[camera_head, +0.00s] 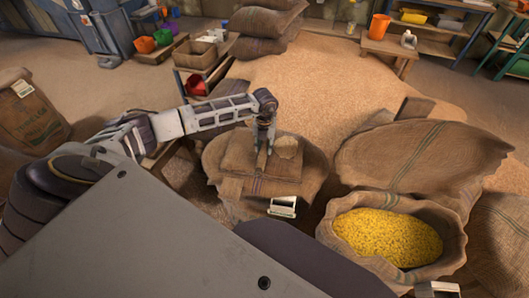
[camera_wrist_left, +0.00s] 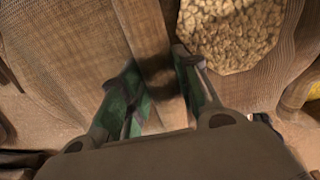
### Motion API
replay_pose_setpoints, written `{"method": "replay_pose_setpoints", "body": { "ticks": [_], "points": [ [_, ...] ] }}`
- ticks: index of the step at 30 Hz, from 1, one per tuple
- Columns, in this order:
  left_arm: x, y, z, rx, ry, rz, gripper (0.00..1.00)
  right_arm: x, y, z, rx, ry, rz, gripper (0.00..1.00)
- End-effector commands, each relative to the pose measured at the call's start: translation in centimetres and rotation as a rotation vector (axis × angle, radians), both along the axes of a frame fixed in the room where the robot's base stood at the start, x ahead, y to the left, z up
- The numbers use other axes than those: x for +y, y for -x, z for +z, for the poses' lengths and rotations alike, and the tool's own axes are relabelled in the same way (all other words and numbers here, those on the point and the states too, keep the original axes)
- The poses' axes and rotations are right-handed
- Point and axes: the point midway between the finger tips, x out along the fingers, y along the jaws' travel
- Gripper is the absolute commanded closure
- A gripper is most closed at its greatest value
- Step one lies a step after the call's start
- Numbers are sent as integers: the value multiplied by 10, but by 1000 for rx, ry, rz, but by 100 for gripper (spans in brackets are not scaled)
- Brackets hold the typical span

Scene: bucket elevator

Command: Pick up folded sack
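A folded brown burlap sack (camera_head: 240,152) lies flat on a larger spread of burlap in the middle of the head view. My left gripper (camera_head: 264,148) points down over the middle of this sack. In the left wrist view the two fingers of my left gripper (camera_wrist_left: 158,62) stand apart, with a long brown fabric strip (camera_wrist_left: 148,32) running between them. I cannot tell whether the fingertips touch the fabric. A patch of pale kernels (camera_wrist_left: 230,30) lies just right of the fingers. My right gripper is not in view.
A big grain heap (camera_head: 310,85) spreads behind. A full sack (camera_head: 28,112) stands at the far left. A low wooden stool (camera_head: 389,45) stands at the back.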

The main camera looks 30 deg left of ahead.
Motion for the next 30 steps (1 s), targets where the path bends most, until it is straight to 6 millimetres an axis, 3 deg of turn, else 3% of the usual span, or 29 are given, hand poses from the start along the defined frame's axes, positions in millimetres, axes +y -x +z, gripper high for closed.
{"method": "replay_pose_setpoints", "body": {
  "ticks": [1, 6, 20, 30],
  "points": [
    [0, 0, 0, 0, 0, 0, 81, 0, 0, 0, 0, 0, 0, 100],
    [0, 0, 0, 0, 0, 0, 100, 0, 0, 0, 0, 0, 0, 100],
    [0, -1, 4, -4, 1, 0, 100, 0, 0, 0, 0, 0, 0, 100],
    [0, -2, 33, -7, 2, 0, 100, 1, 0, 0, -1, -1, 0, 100]
  ]
}}
